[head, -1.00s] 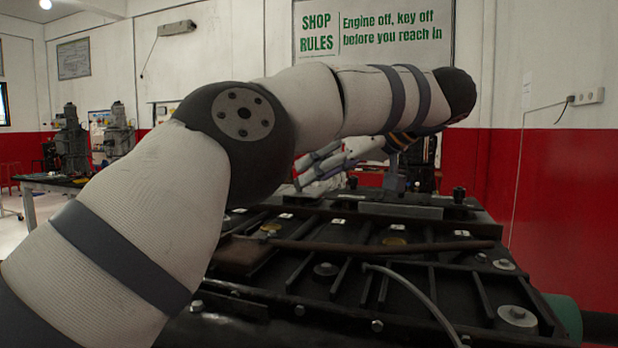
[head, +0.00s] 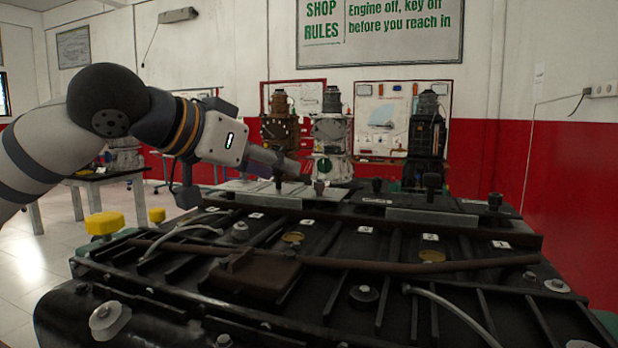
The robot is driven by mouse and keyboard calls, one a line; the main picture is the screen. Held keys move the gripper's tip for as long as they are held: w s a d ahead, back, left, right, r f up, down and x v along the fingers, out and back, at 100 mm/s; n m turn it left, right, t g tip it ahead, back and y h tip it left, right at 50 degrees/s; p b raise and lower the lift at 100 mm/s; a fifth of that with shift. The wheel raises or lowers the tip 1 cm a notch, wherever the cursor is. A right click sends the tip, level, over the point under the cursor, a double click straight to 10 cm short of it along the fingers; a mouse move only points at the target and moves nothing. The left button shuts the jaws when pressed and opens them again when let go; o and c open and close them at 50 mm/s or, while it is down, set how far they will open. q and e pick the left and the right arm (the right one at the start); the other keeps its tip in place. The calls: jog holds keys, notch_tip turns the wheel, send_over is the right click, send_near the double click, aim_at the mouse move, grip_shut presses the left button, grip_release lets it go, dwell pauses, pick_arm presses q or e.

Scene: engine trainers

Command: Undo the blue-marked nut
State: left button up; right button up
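The dark engine (head: 330,245) fills the lower part of the head view, with ribs, bolts and small numbered white labels on its top. Washered bolt heads show on it, one at the front middle (head: 364,293) and one at the right (head: 556,285). I cannot make out a blue mark on any nut. My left gripper (head: 277,161) is above the far left edge of the engine, pointing right, close to a black knob (head: 278,178). Its fingers are small and dark here, so I cannot tell whether they are open or touch anything. My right gripper is not in view.
Yellow caps (head: 104,223) stand at the engine's left side. A brown pipe (head: 400,264) and grey hoses (head: 455,312) run across the top. Other engine units (head: 331,135) stand behind. A work table (head: 105,180) is at the left.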

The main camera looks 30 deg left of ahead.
aim_at(317, 182)
pick_arm(q)
jog(key=x, duration=1)
jog(key=shift+f, duration=0.2)
grip_shut()
